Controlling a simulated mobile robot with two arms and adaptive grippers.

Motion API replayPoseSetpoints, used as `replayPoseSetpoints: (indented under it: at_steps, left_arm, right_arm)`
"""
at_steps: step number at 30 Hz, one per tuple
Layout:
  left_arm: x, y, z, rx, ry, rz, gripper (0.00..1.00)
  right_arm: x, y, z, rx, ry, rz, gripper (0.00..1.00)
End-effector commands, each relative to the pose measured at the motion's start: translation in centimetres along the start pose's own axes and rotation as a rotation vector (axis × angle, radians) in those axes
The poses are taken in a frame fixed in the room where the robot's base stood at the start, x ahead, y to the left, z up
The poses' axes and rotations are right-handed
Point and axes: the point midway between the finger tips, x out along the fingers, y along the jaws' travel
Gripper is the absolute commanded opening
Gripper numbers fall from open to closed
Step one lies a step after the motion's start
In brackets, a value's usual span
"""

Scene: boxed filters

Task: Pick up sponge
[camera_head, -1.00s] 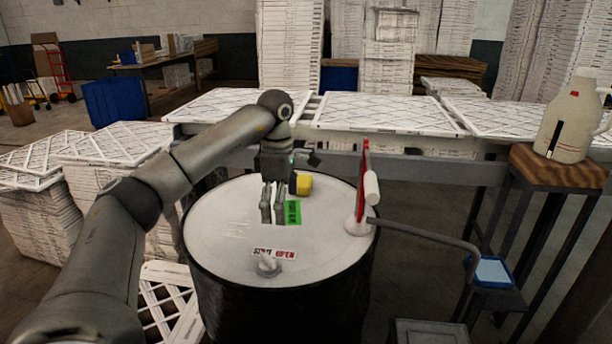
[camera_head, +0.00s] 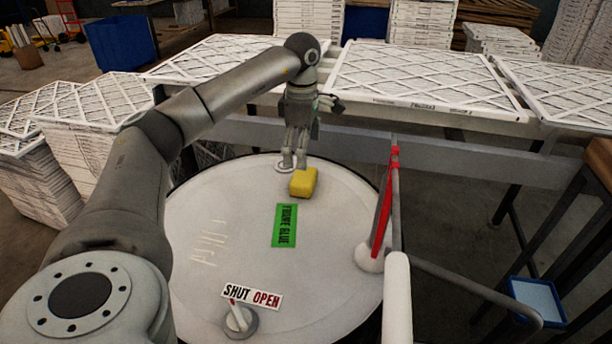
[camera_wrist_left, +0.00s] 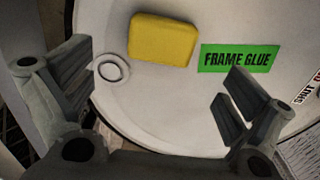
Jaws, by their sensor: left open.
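The yellow sponge (camera_head: 303,182) lies on the white drum lid (camera_head: 195,265) near its far edge. It also shows in the left wrist view (camera_wrist_left: 163,39), above and between the two fingers. My left gripper (camera_head: 294,162) is at the far edge of the lid, just behind the sponge. In the left wrist view my left gripper (camera_wrist_left: 155,90) is open, with nothing between its fingers, and the sponge lies beyond the fingertips. My right gripper is not in view.
A green "FRAME GLUE" label (camera_head: 284,226) and a shut/open valve knob (camera_head: 238,319) are on the lid. A red upright handle (camera_head: 382,212) stands at its right. A table with filter panels (camera_head: 420,80) runs behind.

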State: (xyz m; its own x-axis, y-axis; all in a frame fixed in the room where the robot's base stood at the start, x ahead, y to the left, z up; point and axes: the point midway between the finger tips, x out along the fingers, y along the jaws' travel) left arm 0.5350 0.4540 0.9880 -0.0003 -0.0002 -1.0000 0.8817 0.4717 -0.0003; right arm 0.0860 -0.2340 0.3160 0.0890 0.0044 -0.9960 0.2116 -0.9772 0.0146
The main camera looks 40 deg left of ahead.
Motion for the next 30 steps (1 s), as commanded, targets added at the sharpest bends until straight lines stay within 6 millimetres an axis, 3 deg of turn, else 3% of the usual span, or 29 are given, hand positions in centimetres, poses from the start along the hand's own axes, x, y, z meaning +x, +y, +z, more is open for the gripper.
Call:
replayPoseSetpoints:
  at_steps: [3, 7, 18, 27, 30]
  left_arm:
    - [1.9, -0.1, 0.0, 0.0, 0.003, -0.003, 1.0]
    - [2.8, 0.0, 0.0, -0.001, 0.001, -0.001, 1.0]
    - [7.5, -0.1, 0.3, -0.001, 0.003, -0.003, 1.0]
    - [8.1, -0.1, 0.3, -0.001, 0.0, 0.0, 1.0]
    - [8.1, -0.1, 0.3, -0.001, 0.0, 0.0, 0.9]
  right_arm:
    - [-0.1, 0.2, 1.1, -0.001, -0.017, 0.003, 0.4]
    - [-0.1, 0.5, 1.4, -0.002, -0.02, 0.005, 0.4]
    - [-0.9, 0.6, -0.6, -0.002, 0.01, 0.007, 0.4]
    - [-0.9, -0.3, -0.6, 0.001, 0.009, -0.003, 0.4]
    - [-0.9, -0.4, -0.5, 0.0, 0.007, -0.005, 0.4]
